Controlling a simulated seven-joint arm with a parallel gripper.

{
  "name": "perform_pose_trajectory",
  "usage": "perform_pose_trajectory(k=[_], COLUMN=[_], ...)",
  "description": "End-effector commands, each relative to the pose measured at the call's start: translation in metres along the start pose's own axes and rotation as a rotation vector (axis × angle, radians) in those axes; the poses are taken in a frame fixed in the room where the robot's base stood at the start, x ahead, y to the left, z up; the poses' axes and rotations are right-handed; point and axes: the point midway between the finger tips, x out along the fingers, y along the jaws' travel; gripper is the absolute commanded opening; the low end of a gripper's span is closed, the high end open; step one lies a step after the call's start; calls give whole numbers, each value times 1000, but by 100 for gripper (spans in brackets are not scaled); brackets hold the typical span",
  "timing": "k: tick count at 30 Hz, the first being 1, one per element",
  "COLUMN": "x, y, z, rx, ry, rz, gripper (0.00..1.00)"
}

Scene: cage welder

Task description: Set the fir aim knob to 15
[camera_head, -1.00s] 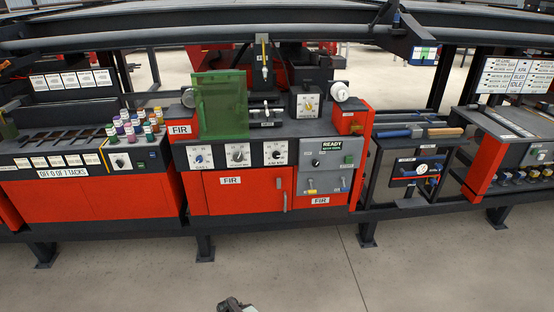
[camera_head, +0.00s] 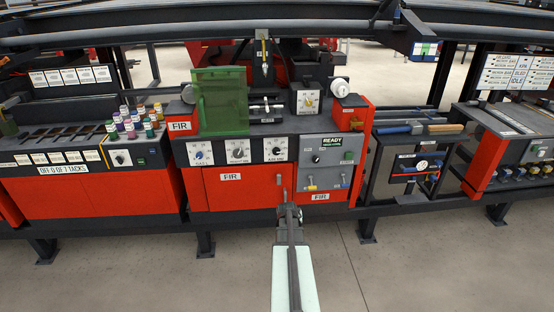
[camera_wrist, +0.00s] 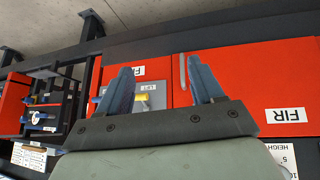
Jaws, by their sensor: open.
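The red FIR cabinet (camera_head: 225,190) stands in the middle of the head view. Its dark front panel has three dials in a row: a left knob (camera_head: 198,154), a HEIGHT knob (camera_head: 237,152) and a right knob (camera_head: 277,151). The right dial's lettering seems to read AIM, but its setting is too small to read. My gripper (camera_head: 289,208) is in front of the cabinet's lower part, below the dials and apart from them. In the wrist view, my gripper (camera_wrist: 160,85) has its blue fingers spread and empty. That view is upside down, with part of the HEIGHT dial plate (camera_wrist: 286,155) at lower right.
A grey READY panel (camera_head: 328,160) with a knob and levers is right of the dials. A vertical door handle (camera_head: 284,193) is close to my gripper. A green screen (camera_head: 221,101) stands above the panel. The floor in front is clear.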

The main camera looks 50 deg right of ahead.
Motion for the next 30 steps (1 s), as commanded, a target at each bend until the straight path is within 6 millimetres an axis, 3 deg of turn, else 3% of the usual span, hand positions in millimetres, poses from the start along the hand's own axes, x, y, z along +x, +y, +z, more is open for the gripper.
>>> perform_pose_trajectory(k=[1,3,8,12,21,30], x=[1,0,-9,-30,-74,-73], y=[-1,-3,-10,-19,-33,-35], z=[-30,-62,-116,-153,-192,-200], rx=[11,29,73,115,217,267], ry=[88,208,460,667,937,948], rz=[-2,-9,-54,-125,-291,-326], gripper=[67,67,67,67,67,67])
